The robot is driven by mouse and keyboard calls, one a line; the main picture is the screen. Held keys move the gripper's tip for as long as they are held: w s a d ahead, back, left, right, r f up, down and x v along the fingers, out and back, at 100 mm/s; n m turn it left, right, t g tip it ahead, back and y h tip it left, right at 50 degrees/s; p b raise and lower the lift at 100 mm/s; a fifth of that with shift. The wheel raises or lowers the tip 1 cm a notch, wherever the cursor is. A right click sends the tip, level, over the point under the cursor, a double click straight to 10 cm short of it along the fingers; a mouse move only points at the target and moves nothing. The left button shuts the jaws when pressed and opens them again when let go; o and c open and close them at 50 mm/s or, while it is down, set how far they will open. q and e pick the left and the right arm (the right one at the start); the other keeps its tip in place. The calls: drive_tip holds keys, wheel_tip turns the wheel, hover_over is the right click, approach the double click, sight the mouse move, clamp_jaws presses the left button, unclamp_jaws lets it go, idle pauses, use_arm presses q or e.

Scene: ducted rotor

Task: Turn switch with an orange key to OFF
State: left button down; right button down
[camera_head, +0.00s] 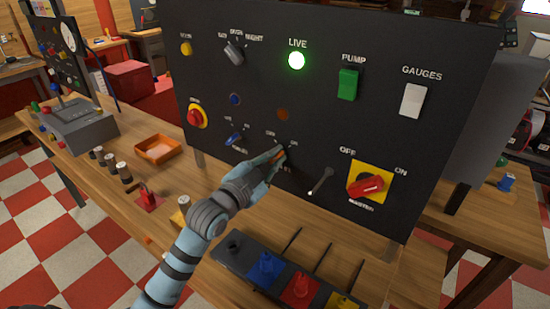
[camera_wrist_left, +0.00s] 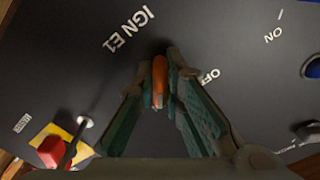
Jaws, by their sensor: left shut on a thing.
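The orange key (camera_wrist_left: 159,82) sits in its switch on the black panel (camera_head: 335,130). In the left wrist view it stands between the fingers of my left gripper (camera_wrist_left: 162,85), with the labels IGN E1, OFF and ON around it. In the head view, my left gripper (camera_head: 276,160) is at the lower middle of the panel, shut on the key and hiding most of the switch. Part of the key's orange shows at the fingertips. I cannot tell exactly which label the key points to. My right gripper is not in view.
A red rotary master switch on a yellow plate (camera_head: 386,172) and a metal toggle lever (camera_head: 321,181) are right of my gripper. A blue key switch (camera_head: 235,138) is to its left. Below are an orange tray (camera_head: 158,149) and a rack with coloured pieces (camera_head: 225,250).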

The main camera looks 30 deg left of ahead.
use_arm(q)
drive_tip(key=n+p, duration=0.4)
drive_tip(key=shift+r, duration=0.15)
drive_tip(key=n+p, duration=0.2)
drive_tip(key=shift+n+p, duration=0.3)
drive_tip(key=shift+n, duration=0.1)
drive_tip(key=n+p, duration=0.2)
drive_tip(key=n, duration=0.2)
drive_tip(key=shift+d, duration=0.1)
drive_tip(key=n+p, duration=0.1)
drive_tip(key=n, duration=0.3)
drive_tip(key=shift+n+p, duration=0.3)
drive_tip(key=shift+p, duration=0.1)
